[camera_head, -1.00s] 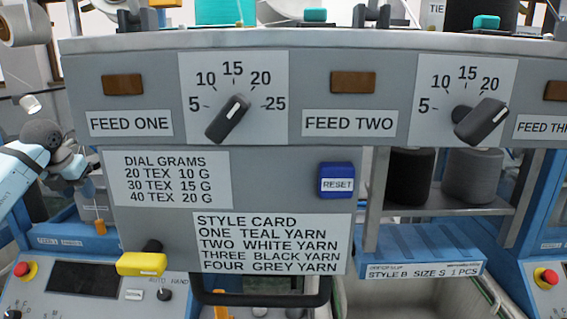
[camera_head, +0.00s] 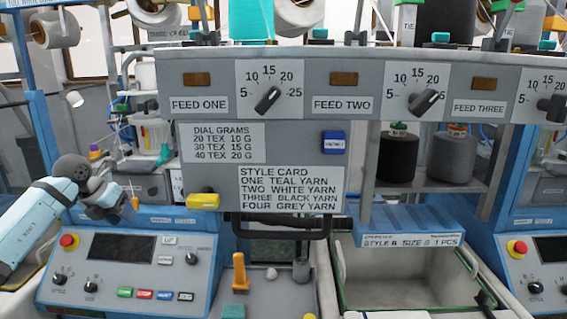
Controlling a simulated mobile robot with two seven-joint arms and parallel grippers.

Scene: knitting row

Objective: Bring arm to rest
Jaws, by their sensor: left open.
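My left arm (camera_head: 40,215), light blue with a dark grey wrist joint, comes in from the left. Its left gripper (camera_head: 115,208) is small in the picture, open, with nothing visible held in it. It shows in front of the machine at the left, above the control panel (camera_head: 130,262) and left of the yellow lever (camera_head: 203,201). I cannot tell its exact distance from either. My right gripper is out of the picture.
The grey feed panel (camera_head: 350,62) with dials and labels spans the upper middle. A black bar handle (camera_head: 281,228) hangs below the style card (camera_head: 289,189). A green-rimmed bin (camera_head: 400,275) stands at the lower right. Black and grey yarn cones (camera_head: 396,158) sit on a shelf.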

